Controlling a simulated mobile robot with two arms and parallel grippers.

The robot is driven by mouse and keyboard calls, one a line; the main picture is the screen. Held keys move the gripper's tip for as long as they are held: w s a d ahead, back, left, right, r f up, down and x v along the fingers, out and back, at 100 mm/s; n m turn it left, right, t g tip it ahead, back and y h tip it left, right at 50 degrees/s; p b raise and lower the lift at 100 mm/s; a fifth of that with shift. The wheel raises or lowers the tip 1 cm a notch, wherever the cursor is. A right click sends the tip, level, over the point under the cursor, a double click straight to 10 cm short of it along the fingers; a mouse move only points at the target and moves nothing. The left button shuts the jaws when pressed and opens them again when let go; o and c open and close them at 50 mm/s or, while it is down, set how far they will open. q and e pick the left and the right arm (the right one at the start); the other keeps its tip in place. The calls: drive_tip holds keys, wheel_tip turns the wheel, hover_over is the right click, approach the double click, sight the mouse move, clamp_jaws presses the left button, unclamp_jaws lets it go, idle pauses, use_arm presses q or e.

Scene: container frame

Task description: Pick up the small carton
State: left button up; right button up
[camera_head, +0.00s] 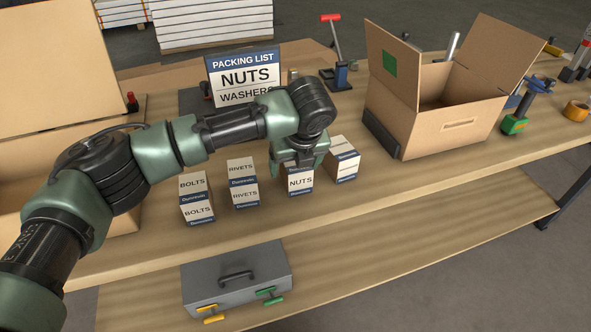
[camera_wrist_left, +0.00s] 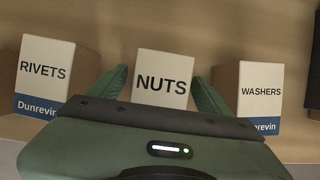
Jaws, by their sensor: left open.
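A small carton labelled NUTS (camera_head: 300,181) stands on the table in the head view. It also shows in the left wrist view (camera_wrist_left: 163,80), between the two fingers of my left gripper (camera_wrist_left: 163,92). The left gripper, seen in the head view (camera_head: 299,161), is right above this carton, with its fingers open on either side of it. I cannot tell whether the fingers touch the carton. A packing list sign (camera_head: 243,77) behind reads NUTS and WASHERS. My right gripper is not in view.
Close by stand RIVETS cartons (camera_head: 242,183) on the left, BOLTS cartons (camera_head: 196,198) farther left, and a WASHERS carton (camera_wrist_left: 260,92) on the right. An open cardboard box (camera_head: 445,125) stands to the right. A grey toolbox (camera_head: 236,278) sits on the lower shelf.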

use_arm(q)
drive_tip(key=shift+w+f, duration=0.2)
drive_tip(key=shift+f, duration=0.45)
clamp_jaws()
drive_tip(key=shift+r, duration=0.1)
wheel_tip(320, 180, up, 20)
drive_tip(key=shift+a, duration=0.15)
